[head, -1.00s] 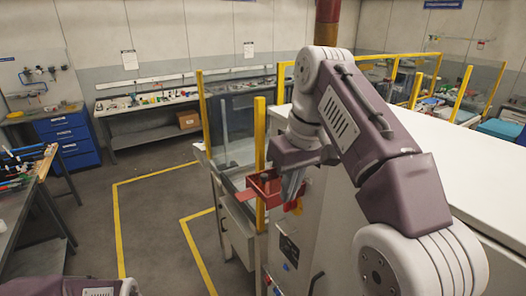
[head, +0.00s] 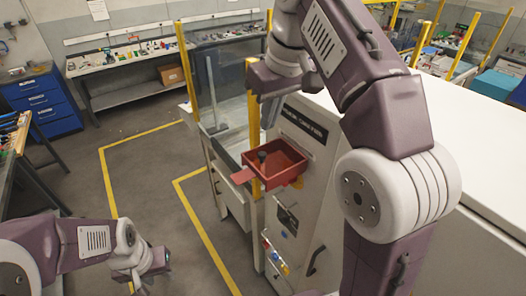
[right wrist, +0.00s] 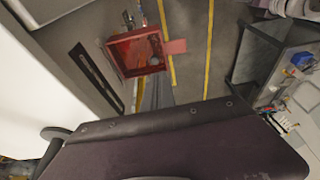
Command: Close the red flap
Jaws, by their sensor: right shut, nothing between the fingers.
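The red flap (head: 283,166) is an open-topped red box sticking out from the side of the white machine (head: 318,165). A red tab points left from it, and a dark, rounded object (head: 262,157) stands inside. The red flap (right wrist: 122,50) also shows in the right wrist view, with its tab to the right. My right gripper (head: 268,112) is shut and empty, above and behind the box in the head view, apart from it. My left gripper (head: 158,262) is low at the left, far from the box; its fingers are too small to read.
A yellow post (head: 253,110) stands right beside the red box. Clear panels and a grey ledge lie left of it. Below are coloured buttons (head: 275,258) and a black handle (head: 316,261). The floor with yellow lines is free. Blue drawers (head: 42,98) stand far left.

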